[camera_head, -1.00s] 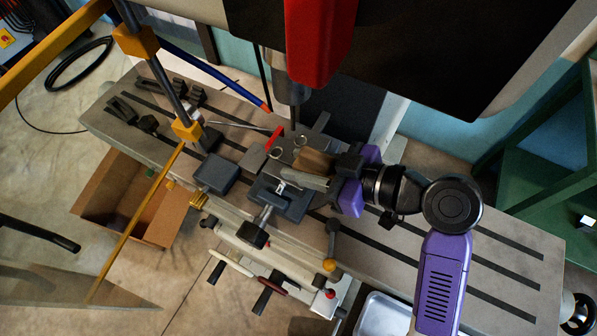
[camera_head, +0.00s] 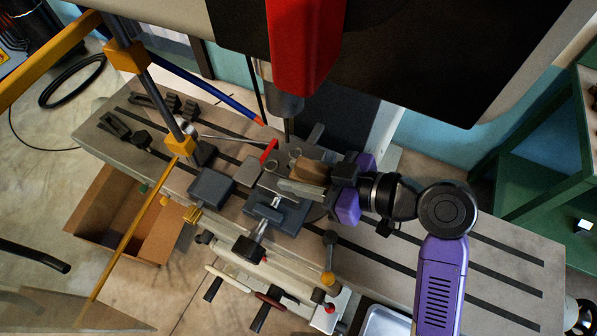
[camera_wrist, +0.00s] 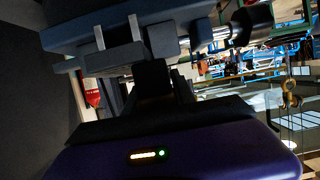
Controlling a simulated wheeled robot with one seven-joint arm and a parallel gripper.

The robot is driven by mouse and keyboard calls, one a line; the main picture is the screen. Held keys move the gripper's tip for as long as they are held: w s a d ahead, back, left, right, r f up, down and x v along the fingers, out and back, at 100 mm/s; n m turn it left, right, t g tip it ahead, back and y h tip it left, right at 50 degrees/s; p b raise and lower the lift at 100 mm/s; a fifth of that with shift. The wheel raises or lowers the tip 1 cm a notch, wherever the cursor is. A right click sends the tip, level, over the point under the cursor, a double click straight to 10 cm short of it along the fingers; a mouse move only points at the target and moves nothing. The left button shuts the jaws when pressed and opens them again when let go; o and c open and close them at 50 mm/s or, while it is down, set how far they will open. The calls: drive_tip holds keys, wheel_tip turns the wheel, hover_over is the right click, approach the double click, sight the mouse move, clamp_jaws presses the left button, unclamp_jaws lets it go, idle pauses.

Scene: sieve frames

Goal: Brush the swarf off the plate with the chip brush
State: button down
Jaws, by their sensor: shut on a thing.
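My gripper (camera_head: 338,180), with dark fingers and purple sides, is shut on the chip brush (camera_head: 312,171) over the middle of the machine table. The brush shows a tan wooden part and a paler, greyish strip pointing left. The grey vise (camera_head: 292,218) lies just left of and below the brush in the head view. Curled silvery swarf (camera_head: 272,166) shows beside the brush. The plate cannot be made out clearly. In the wrist view my gripper (camera_wrist: 153,78) is dark, and the brush cannot be told apart there.
A red machine head with its spindle (camera_head: 287,105) hangs above the work. A yellow-jointed post (camera_head: 177,130) stands to the left. A cardboard box (camera_head: 105,215) sits below left. A metal tray (camera_head: 388,322) is at the bottom.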

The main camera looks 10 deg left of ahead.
drive_tip(key=shift+w, duration=0.1)
drive_tip(key=shift+w+d+b, duration=0.2)
drive_tip(key=shift+w+d, duration=0.05)
drive_tip(key=shift+w, duration=0.4)
drive_tip(key=shift+w+d+b, duration=0.15)
drive_tip(key=shift+w+d, duration=0.1)
drive_tip(key=shift+w, duration=0.4)
drive_tip(key=shift+w+d+b, duration=0.2)
drive_tip(key=shift+w+d, duration=0.05)
drive_tip(key=shift+w, duration=0.4)
drive_tip(key=shift+s, duration=0.1)
drive_tip(key=shift+s+a+p, duration=0.1)
drive_tip(key=shift+s+a, duration=0.15)
drive_tip(key=shift+s, duration=0.4)
drive_tip(key=shift+s+a+p, duration=0.1)
drive_tip(key=shift+s+a, duration=0.2)
drive_tip(key=shift+s, duration=0.4)
drive_tip(key=shift+s+a+p, duration=0.1)
drive_tip(key=shift+s+a, duration=0.15)
drive_tip(key=shift+s, duration=0.4)
drive_tip(key=shift+w+d+b, duration=0.2)
drive_tip(key=shift+w+d, duration=0.05)
drive_tip(key=shift+w, duration=0.45)
drive_tip(key=shift+w+d+b, duration=0.15)
drive_tip(key=shift+w+d, duration=0.15)
drive_tip(key=shift+w, duration=0.4)
drive_tip(key=shift+w+d+b, duration=0.2)
drive_tip(key=shift+w+d, duration=0.05)
drive_tip(key=shift+w, duration=0.45)
